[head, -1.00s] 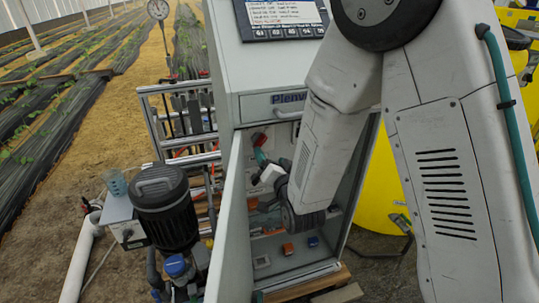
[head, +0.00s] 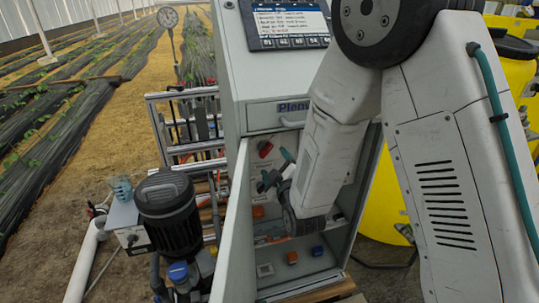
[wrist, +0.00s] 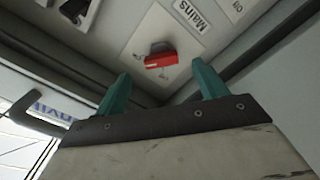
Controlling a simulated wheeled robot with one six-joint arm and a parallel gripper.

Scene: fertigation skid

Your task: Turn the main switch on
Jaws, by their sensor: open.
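The main switch is a red rotary handle (wrist: 160,60) on a light plate labelled "Mains" in the wrist view. Its handle lies nearly level, slightly tilted. In the head view the red switch (head: 265,149) shows on the back wall inside the open cabinet. My gripper (wrist: 157,88) has two teal fingers spread apart, with nothing between them. In the wrist view the switch appears beyond the fingertips, between them, with a gap. In the head view my gripper (head: 276,167) is inside the cabinet, just below and right of the switch, partly hidden by my arm.
The cabinet's open door (head: 232,235) stands close left of my gripper. A labelled panel (head: 285,24) is above. Orange (head: 292,257) and blue (head: 317,251) parts sit low inside. A black motor pump (head: 168,212) stands left of the cabinet, and a yellow tank (head: 385,205) behind it at right.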

